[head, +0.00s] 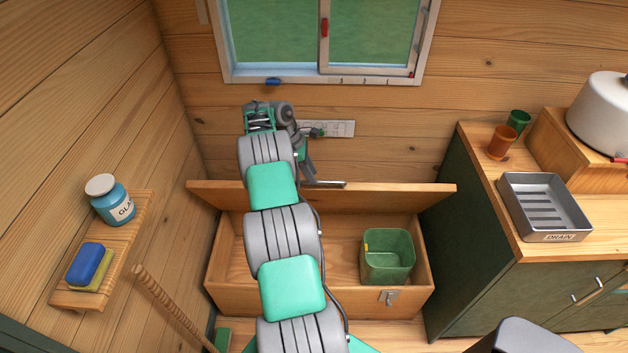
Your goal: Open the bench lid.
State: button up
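The wooden bench (325,300) stands against the back wall with its lid (395,198) raised. The lid stands steeply up along the back of the box, and the inside is exposed. My arm reaches over the box from the front and covers its left middle part. My gripper (318,182) is at the lid's upper edge, by a thin metal bar there. The fingers are small and partly hidden, so I cannot tell whether they are open, shut or touching the lid. A metal latch (388,297) is on the bench front.
A green bin (388,257) stands inside the bench at the right. A green cabinet (480,240) with a metal drain tray (545,208) is close on the right. A wall shelf (100,250) and a wooden stick (170,305) are on the left. A window (325,40) is above.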

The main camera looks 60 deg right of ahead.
jog(key=p+v, duration=0.1)
jog(key=v, duration=0.3)
jog(key=shift+w+a+r+p, duration=0.1)
jog(key=shift+r+p, duration=0.1)
jog(key=shift+p, duration=0.1)
